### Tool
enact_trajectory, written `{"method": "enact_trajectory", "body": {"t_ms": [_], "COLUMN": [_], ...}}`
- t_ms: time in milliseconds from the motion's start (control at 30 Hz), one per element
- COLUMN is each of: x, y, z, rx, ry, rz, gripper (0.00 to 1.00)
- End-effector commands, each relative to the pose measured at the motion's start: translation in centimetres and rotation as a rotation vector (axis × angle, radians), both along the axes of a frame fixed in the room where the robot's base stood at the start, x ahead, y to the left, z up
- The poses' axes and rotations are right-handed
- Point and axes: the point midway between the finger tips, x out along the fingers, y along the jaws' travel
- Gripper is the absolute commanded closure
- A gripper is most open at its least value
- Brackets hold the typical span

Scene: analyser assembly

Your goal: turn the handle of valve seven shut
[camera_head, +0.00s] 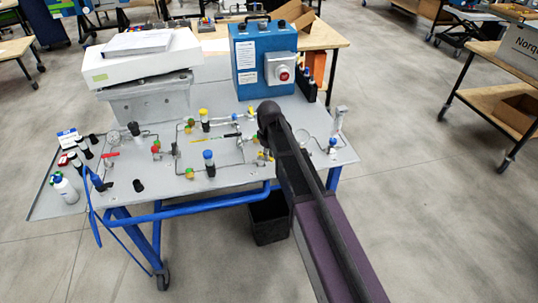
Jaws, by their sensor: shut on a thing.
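A grey panel (225,175) on a blue-framed cart carries thin tubing and several small valves with coloured parts. No valve numbers are readable, so I cannot tell which one is valve seven. A valve with a black lever (232,135) lies just left of my arm. A valve with a red lever (110,155) is at the panel's left. Blue-topped (208,155) and yellow-topped (204,114) fittings stand near the middle. My dark arm reaches from the lower right over the panel's right half. My gripper is hidden behind the arm, and so is whatever it touches.
A blue box (264,62) with a red knob stands at the panel's back. A white analyser (142,62) stands back left. A blue-labelled bottle (64,188) and small black fittings are at the left edge. A black bin (268,218) sits under the cart. Floor in front is clear.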

Motion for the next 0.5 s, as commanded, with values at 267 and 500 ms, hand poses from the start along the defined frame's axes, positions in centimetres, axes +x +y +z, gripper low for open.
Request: {"method": "enact_trajectory", "body": {"t_ms": [267, 500], "x": [-0.44, -0.9], "y": [0.31, 0.83], "z": [-0.03, -0.03], "rx": [0.001, 0.001], "ry": [0.001, 0.001], "rz": [-0.112, -0.287], "gripper": [1.0, 1.0]}}
